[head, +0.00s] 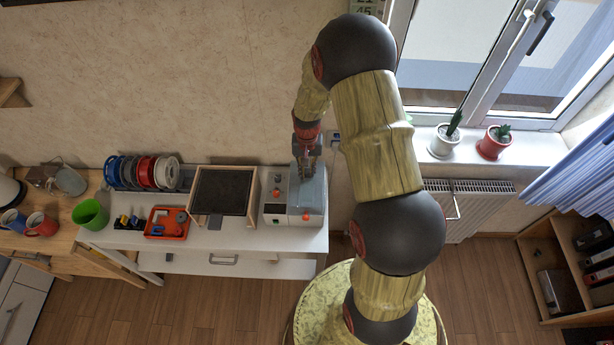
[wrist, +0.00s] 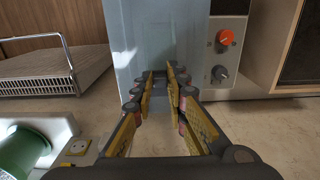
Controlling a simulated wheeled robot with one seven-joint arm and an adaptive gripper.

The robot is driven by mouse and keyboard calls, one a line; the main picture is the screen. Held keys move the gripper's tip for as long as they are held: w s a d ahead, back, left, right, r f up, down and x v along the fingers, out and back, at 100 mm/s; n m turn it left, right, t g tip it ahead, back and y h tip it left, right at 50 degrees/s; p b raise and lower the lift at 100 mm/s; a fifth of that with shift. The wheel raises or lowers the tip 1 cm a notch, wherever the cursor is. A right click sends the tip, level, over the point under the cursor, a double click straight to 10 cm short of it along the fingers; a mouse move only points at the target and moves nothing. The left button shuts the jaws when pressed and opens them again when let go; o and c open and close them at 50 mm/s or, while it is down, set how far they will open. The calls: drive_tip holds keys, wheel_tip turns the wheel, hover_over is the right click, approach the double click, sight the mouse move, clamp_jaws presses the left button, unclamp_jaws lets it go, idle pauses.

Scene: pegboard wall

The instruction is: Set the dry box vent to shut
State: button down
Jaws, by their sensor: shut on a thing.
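The dry box (head: 293,200) is a grey box at the right end of the white bench in the head view. Its pale blue-grey face (wrist: 135,28) fills the middle of the wrist view. My gripper (head: 307,168) is over the box's rear part. In the wrist view my gripper (wrist: 161,78) has its fingertips at this face, closed on a small dark grey part (wrist: 158,84), which seems to be the vent's tab. The fingers hide most of it, and I cannot tell the vent's setting. An orange knob (wrist: 225,37) and a dark knob (wrist: 220,72) sit on the panel beside it.
A wood-framed black panel (head: 222,190) stands left of the box, then an orange tray (head: 167,223) and several spools (head: 143,172). A green cup (head: 90,214) stands further left. The wall is close behind the box. A radiator (head: 478,207) is to the right.

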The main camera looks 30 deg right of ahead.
sight(307, 173)
drive_tip(key=shift+w, duration=0.1)
drive_tip(key=c, duration=1.8)
unclamp_jaws()
drive_tip(key=shift+d, duration=0.1)
drive_tip(key=shift+o, duration=0.2)
wheel_tip(307, 173, up, 12)
drive_tip(key=shift+w, duration=0.1)
